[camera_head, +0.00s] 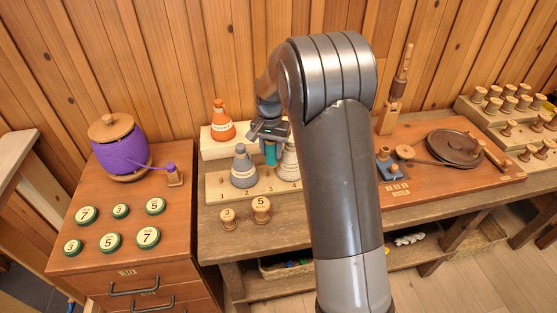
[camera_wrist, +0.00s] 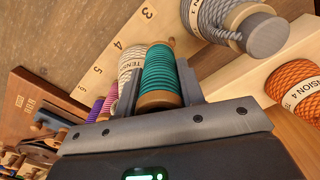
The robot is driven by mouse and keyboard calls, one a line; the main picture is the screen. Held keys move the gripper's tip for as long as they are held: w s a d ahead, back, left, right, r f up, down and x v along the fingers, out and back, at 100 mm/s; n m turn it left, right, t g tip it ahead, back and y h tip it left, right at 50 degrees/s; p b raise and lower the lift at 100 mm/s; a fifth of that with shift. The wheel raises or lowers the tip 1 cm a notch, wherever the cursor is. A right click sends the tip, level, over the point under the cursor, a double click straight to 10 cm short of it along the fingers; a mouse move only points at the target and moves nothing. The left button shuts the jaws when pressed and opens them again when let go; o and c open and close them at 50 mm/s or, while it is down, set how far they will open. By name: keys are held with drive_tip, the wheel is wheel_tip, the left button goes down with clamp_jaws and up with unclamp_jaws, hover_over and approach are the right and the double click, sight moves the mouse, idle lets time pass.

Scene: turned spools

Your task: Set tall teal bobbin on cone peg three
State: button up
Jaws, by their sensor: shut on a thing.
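The teal bobbin (camera_head: 270,153) is upright under my gripper (camera_head: 268,133) in the head view, above the area of the number 3 on the pale numbered rack (camera_head: 215,190). In the wrist view the teal-wound bobbin (camera_wrist: 160,76) with its wooden end sits between the fingers of my gripper (camera_wrist: 163,92), which is shut on it. A small brown tip (camera_wrist: 172,42) shows beyond its far end, perhaps a peg. I cannot tell whether the bobbin touches the rack or a peg; its lower end is partly hidden.
A grey cone (camera_head: 243,168) stands left of the bobbin and a cream cone (camera_head: 288,165) close on its right, partly behind my arm. An orange cone (camera_head: 221,122) stands on a raised pale block behind. Two wooden spools (camera_head: 261,208) stand in front of the rack.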

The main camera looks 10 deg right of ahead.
sight(267, 161)
drive_tip(key=shift+w+a+r+m, duration=0.35)
drive_tip(key=shift+w+m, duration=0.15)
drive_tip(key=shift+w+a+r+m, duration=0.3)
drive_tip(key=shift+w+m, duration=0.15)
drive_tip(key=shift+m, duration=0.05)
drive_tip(key=shift+f, duration=2.65)
drive_tip(key=shift+f, duration=0.95)
drive_tip(key=shift+f, duration=0.6)
drive_tip(key=o, duration=0.7)
drive_tip(key=shift+o, duration=0.2)
drive_tip(key=shift+r, duration=0.1)
